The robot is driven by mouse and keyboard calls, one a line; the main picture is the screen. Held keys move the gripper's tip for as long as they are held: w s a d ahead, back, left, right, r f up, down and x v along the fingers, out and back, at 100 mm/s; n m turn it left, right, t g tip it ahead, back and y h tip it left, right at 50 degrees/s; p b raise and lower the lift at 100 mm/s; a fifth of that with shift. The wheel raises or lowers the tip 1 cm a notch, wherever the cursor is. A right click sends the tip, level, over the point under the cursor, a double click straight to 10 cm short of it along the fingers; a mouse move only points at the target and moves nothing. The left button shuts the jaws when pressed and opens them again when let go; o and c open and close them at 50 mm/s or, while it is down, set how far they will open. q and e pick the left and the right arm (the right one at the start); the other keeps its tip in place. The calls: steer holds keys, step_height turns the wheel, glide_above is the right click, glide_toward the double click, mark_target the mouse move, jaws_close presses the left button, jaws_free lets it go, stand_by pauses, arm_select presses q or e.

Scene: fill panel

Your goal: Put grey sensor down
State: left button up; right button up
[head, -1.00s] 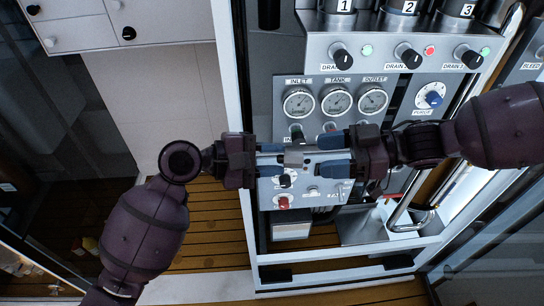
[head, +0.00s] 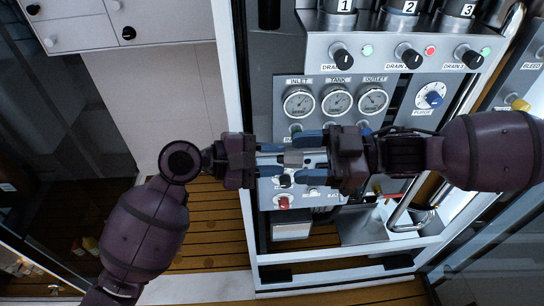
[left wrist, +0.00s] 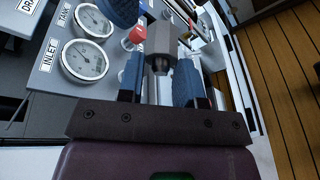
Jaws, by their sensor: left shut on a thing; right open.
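The grey sensor (head: 292,158) is a small metal piece with a blocky middle, held in the air in front of the panel. In the left wrist view its hexagonal body (left wrist: 162,38) and narrower cylinder stand between my blue fingers. My left gripper (head: 270,158) is shut on it from the left. My right gripper (head: 314,157) is open, facing it from the right, with its blue fingers spread above and below the sensor's right end. Whether a right finger touches it, I cannot tell.
The panel behind carries several gauges (head: 336,101), drain knobs (head: 410,56), a purge dial (head: 430,95) and a red knob (head: 283,202). A white frame post (head: 236,90) stands to the left. Wooden floor (head: 210,225) shows below.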

mark_target(291, 165)
steer(key=s+a+r+n+t+y, duration=0.1)
steer(key=s+a+r+n+y, duration=0.1)
steer(key=s+y, duration=0.15)
steer(key=w+d+f+m+t, duration=0.1)
steer(key=d+f+m+t, duration=0.15)
steer(key=d+t, duration=0.75)
steer(key=d+f+m+t+h, duration=0.75)
steer(key=f+m+h, duration=0.25)
steer(key=m+h, duration=0.15)
steer(key=s+d+f+m+g+h, duration=0.2)
steer(key=s+f, duration=0.4)
steer(key=f, duration=0.4)
steer(key=s+d+f+m+g+h, duration=0.3)
steer(key=s+f+m+g+h, duration=0.2)
steer(key=f, duration=0.6)
steer(key=shift+s+d+m+g+h, duration=0.3)
steer(key=shift+s+g+h, duration=0.15)
steer(key=shift+s+h, duration=0.6)
steer(key=shift+w+a, duration=0.1)
steer(key=shift+w, duration=0.05)
